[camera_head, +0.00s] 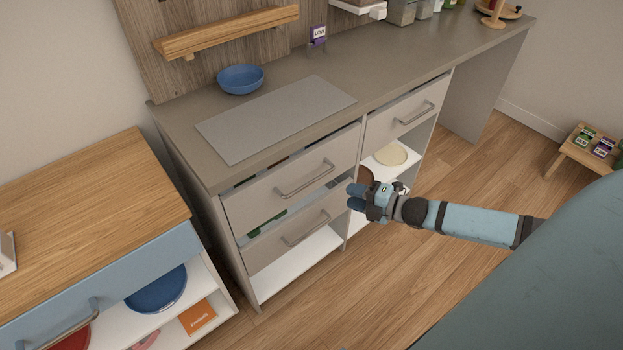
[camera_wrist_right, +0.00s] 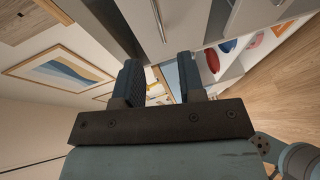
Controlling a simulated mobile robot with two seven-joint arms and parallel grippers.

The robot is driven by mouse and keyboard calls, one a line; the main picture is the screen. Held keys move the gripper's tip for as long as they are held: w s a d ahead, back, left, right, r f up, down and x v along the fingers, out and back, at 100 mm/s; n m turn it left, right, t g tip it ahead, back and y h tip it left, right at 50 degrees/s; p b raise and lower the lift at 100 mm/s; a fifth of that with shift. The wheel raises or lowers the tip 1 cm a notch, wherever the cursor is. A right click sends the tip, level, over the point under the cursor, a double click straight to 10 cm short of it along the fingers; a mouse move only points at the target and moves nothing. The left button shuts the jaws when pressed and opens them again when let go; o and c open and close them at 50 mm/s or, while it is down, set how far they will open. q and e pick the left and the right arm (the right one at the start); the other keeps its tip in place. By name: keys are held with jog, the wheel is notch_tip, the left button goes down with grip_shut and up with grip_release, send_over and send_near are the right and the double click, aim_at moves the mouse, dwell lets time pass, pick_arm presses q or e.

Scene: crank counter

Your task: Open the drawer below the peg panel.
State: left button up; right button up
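The grey counter (camera_head: 375,75) has a stacked pair of drawers at its left: an upper drawer (camera_head: 265,190) and a lower drawer (camera_head: 270,247), each with a bar handle. A third drawer (camera_head: 385,122) is at the upper right, above an open shelf. A thin dark gap shows above the upper left front; items show between the two left fronts. A wood-grain panel (camera_head: 220,15) stands behind the counter; I see no pegs. My right gripper (camera_head: 354,197) is right of the left handles, apart from them. In the wrist view it is open and empty (camera_wrist_right: 161,80). My left gripper is out of view.
A blue bowl (camera_head: 240,78) and a grey mat (camera_head: 275,117) lie on the counter, under a wooden shelf (camera_head: 225,32). A wood-topped cabinet (camera_head: 85,205) with a blue drawer stands at the left. A small stool (camera_head: 590,150) is at the right. The floor between is clear.

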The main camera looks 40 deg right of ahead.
aim_at(311, 184)
jog(key=x, duration=0.7)
jog(key=b+x, duration=0.1)
jog(key=x, duration=0.5)
jog(key=shift+w+a+r+b, duration=0.15)
jog(key=shift+w+b, duration=0.15)
jog(key=shift+w, duration=0.15)
grip_shut()
